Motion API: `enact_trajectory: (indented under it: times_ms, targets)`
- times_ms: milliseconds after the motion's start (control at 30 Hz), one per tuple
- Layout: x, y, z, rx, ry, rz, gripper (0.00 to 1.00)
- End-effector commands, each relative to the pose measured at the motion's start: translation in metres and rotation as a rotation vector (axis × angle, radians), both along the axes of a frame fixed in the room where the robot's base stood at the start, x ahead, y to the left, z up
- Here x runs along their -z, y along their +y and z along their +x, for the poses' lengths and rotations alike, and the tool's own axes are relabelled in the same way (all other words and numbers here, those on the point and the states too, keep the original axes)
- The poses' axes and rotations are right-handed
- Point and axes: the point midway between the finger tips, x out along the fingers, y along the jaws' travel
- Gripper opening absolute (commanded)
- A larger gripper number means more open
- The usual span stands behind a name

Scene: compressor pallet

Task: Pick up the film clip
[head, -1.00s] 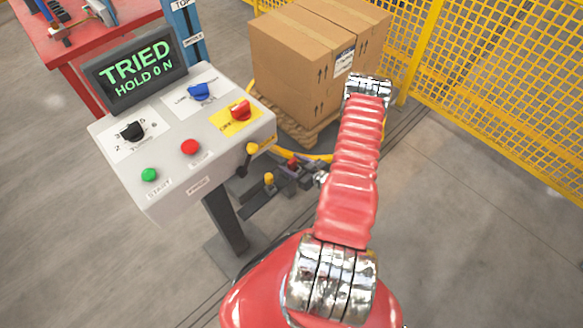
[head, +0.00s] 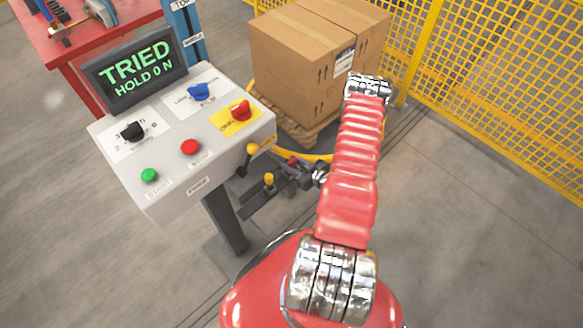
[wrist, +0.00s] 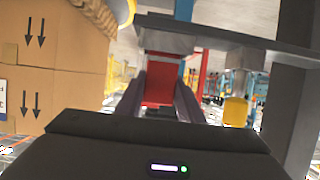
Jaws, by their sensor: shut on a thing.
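My gripper (wrist: 160,108) is shut on a red block-like piece, which I take to be the film clip (wrist: 161,82); it sits between the two fingers in the wrist view. In the head view my gripper (head: 291,168) is small and dark, beside the lower corner of the boxed pallet, with a little red at its tip. The clip's outline is hard to make out there. I cannot tell whether the clip still touches the grey part behind it.
The control console (head: 180,140) stands left of my arm. Yellow-knobbed levers (head: 269,179) are close to the gripper; a yellow knob (wrist: 235,111) shows in the wrist view. Cardboard boxes (head: 310,65) stand behind on a pallet. Yellow mesh fence (head: 500,80) closes the right. Floor at right is clear.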

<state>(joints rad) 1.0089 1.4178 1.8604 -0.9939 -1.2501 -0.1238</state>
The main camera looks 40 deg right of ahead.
Motion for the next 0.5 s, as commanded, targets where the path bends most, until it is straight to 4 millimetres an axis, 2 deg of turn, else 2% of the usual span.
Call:
enact_trajectory:
  times_ms: [300, 500]
  targets:
    - [-0.003, 0.0, 0.0, 0.0, 0.0, 0.0, 0.11]
    - [-0.017, -0.001, 0.001, 0.0, -0.001, -0.001, 0.11]
